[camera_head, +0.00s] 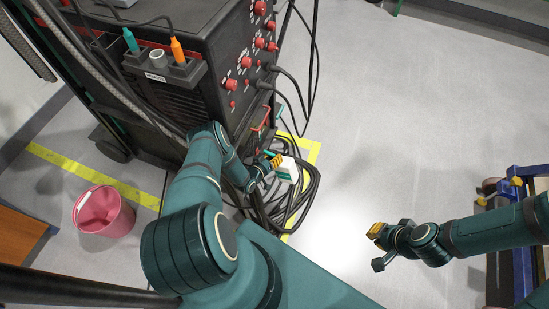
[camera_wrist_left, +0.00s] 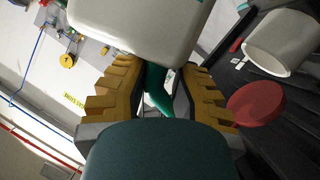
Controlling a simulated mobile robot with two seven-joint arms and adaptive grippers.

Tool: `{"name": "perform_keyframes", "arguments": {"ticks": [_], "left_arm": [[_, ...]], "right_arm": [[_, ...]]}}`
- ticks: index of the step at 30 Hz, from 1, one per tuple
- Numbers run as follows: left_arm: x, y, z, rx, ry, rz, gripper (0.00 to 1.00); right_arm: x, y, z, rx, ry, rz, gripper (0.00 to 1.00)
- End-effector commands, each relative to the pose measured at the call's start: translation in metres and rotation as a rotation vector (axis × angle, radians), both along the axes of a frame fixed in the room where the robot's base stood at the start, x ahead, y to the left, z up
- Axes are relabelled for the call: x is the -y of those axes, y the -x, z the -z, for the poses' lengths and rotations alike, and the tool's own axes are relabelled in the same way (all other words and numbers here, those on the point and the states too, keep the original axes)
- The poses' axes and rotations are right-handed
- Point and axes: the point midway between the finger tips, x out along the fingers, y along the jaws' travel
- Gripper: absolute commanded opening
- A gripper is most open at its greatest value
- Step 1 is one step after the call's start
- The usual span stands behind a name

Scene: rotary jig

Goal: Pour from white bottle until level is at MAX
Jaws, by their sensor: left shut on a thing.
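The white bottle (camera_head: 287,170) with a teal patch is beside the lower front of the black machine in the head view. My left gripper (camera_head: 276,162) is shut on it. In the left wrist view the bottle's white body (camera_wrist_left: 140,30) fills the top between the yellow-padded fingers. A white cylindrical opening (camera_wrist_left: 283,42) and a round red part (camera_wrist_left: 255,103) are to the right of the bottle there. No liquid level or MAX mark can be read.
The black machine (camera_head: 205,50) has red knobs and sockets on its front. Black cables (camera_head: 300,205) lie coiled on the floor below the bottle. A pink bucket (camera_head: 103,211) stands at left. Blue-framed equipment (camera_head: 525,180) is at the right edge. The grey floor between is clear.

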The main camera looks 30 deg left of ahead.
Motion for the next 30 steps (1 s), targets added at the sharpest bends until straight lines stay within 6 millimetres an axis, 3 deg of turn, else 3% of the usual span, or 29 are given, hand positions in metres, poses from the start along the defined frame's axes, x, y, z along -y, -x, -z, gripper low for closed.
{"name": "perform_keyframes", "arguments": {"ticks": [18, 30], "left_arm": [[0.004, -0.001, 0.032, 0.088, 0.371, -0.009, 0.00], [0.004, -0.002, 0.036, 0.102, 0.435, -0.008, 0.00]], "right_arm": [[0.000, -0.001, 0.005, 0.003, 0.001, 0.000, 0.00], [0.000, -0.001, 0.005, 0.003, 0.001, 0.000, 0.00]]}}
